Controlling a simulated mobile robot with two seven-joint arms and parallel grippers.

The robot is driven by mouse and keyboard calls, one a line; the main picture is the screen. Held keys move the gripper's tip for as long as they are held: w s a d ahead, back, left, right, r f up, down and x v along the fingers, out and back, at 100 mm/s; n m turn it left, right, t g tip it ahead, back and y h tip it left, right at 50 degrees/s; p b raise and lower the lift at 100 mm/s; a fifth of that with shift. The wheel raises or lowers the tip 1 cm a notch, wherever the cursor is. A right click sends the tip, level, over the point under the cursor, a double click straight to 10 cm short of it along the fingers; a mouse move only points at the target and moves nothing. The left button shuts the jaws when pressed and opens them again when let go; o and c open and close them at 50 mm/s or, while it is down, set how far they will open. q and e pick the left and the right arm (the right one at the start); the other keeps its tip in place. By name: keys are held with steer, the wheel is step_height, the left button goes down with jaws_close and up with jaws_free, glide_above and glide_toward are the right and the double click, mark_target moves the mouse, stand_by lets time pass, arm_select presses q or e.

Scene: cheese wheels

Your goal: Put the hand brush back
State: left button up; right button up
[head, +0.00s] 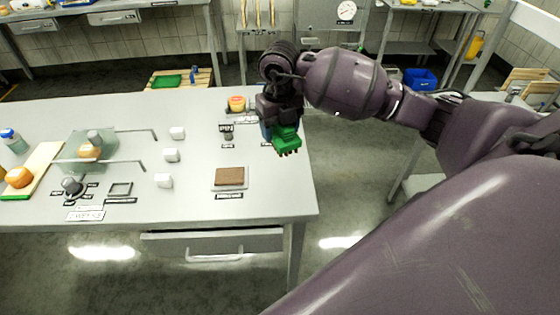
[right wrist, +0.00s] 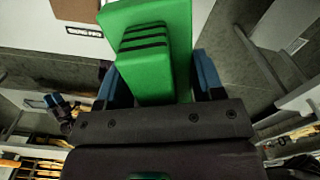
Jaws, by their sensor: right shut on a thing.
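The green hand brush (head: 287,141) is held in my right gripper (head: 279,122), beyond the right edge of the table in the picture or just over it; the exact height is hard to tell. Its dark bristles or teeth point downward in the head view. In the right wrist view the green brush (right wrist: 160,50) sits between the two blue fingers of my right gripper (right wrist: 160,82), which are shut on its ridged handle block. My left gripper is not in view.
The grey table (head: 120,120) carries a brown block on a small tray (head: 229,190), several white cubes (head: 171,155), a clear guard (head: 110,147) and an orange wheel (head: 19,177) on a board. A yellow-orange wheel (head: 237,103) stands near my gripper.

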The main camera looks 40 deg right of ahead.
step_height(320, 180, down, 12)
steer(key=shift+r+b, duration=0.25)
steer(key=shift+b, duration=0.05)
stand_by(0.3)
steer(key=shift+f, duration=0.15)
steer(key=o, duration=0.9)
step_height(320, 180, up, 12)
steer(key=shift+r, duration=0.15)
steer(key=shift+a, duration=0.1)
